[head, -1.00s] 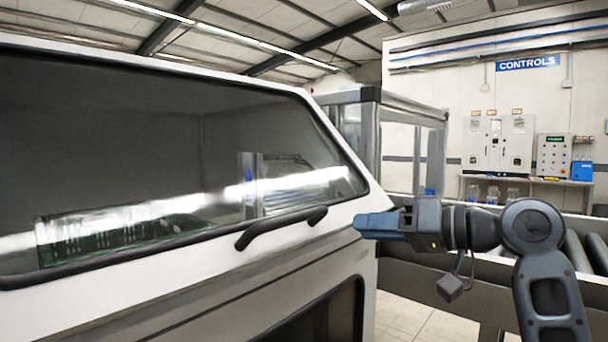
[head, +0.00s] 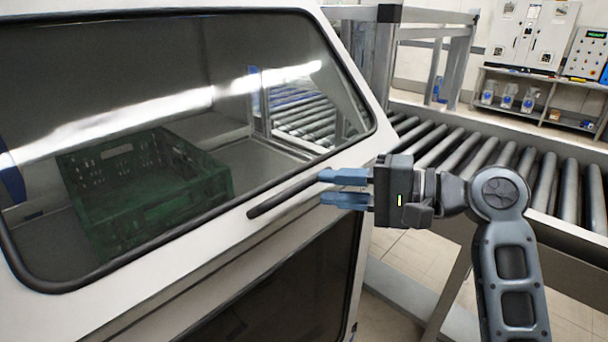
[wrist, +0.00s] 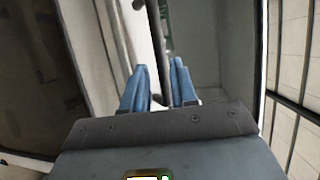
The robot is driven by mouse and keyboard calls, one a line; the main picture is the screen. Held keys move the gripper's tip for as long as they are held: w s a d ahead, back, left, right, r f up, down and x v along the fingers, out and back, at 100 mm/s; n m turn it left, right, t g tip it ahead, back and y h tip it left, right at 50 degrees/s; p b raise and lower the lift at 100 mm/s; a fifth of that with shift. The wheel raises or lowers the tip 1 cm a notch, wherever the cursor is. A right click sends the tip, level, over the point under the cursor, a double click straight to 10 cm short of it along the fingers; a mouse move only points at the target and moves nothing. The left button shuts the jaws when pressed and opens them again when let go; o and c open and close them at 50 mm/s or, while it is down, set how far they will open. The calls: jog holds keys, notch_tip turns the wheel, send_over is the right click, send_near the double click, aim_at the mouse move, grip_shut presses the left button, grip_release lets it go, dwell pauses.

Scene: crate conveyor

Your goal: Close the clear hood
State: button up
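The clear hood (head: 230,45) is a dark tinted window in a white sloped frame, filling the left of the head view. Its black bar handle (head: 280,200) runs along the frame's lower edge; it also shows in the wrist view (wrist: 156,35). My gripper (head: 343,188) is at the handle's right end, with its blue fingers apart. In the wrist view my fingers (wrist: 160,80) stand either side of the bar's near end, with a gap visible. I cannot tell whether they touch it, or whether the hood is fully down.
A green crate (head: 160,200) stands behind the window. A roller conveyor (head: 480,150) runs along the right, behind my arm. A shelf with bottles (head: 530,97) and control cabinets (head: 533,35) stand at the back right. A dark lower panel (head: 290,290) is below the hood.

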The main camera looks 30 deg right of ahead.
aim_at(308, 186)
jog(key=x, duration=0.6)
jog(key=shift+p, duration=0.4)
jog(key=shift+s, duration=0.1)
grip_shut()
